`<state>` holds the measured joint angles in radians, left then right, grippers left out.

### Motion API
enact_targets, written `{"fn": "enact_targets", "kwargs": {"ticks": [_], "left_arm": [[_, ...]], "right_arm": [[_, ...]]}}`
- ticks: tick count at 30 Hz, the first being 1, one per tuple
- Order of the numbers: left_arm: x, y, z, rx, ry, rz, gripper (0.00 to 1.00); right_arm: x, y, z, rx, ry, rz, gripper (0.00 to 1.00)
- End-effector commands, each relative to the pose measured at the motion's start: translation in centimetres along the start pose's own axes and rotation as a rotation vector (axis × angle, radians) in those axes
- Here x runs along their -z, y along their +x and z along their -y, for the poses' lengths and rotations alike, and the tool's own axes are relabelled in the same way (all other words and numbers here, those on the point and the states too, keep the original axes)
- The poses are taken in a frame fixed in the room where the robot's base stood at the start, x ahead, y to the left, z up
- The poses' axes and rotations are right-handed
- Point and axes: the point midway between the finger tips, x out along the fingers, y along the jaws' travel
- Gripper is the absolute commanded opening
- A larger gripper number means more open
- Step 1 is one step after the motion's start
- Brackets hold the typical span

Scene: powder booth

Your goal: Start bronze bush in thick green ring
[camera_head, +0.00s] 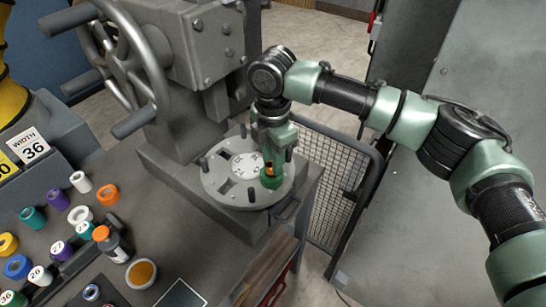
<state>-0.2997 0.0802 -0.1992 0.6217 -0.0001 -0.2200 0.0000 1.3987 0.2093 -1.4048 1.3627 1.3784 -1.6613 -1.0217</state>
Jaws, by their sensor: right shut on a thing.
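My right gripper (272,158) comes down over the round grey plate (222,190) of the press. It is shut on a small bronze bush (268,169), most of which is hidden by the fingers. The thick green ring (271,182) sits on the plate's right side, directly below the bush. The bush is at the ring's top opening; I cannot tell whether it is inside the rim or just above it. My left gripper is not in view.
The press with its handwheel (128,55) stands behind the plate. Several coloured rings and spools, an orange-capped bottle (112,243) and an amber-filled dish (142,273) lie on the bench at left.

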Motion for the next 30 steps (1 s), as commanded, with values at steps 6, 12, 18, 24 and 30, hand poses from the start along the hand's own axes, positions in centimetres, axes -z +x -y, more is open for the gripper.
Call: {"fn": "enact_targets", "kwargs": {"ticks": [6,12,18,24,30], "left_arm": [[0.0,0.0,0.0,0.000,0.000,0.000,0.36],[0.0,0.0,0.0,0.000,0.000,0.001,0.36],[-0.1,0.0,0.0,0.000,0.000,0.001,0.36],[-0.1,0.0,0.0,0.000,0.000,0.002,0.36],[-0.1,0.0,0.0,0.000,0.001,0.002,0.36]], "right_arm": [[0.0,0.4,0.0,0.000,0.000,-0.001,0.00],[0.0,0.8,0.0,0.000,0.000,-0.001,0.00],[0.0,1.3,0.0,0.000,0.000,0.000,0.00],[0.0,1.3,0.0,0.000,0.000,0.000,0.51],[0.0,1.3,0.0,0.000,0.000,0.000,0.51]]}}
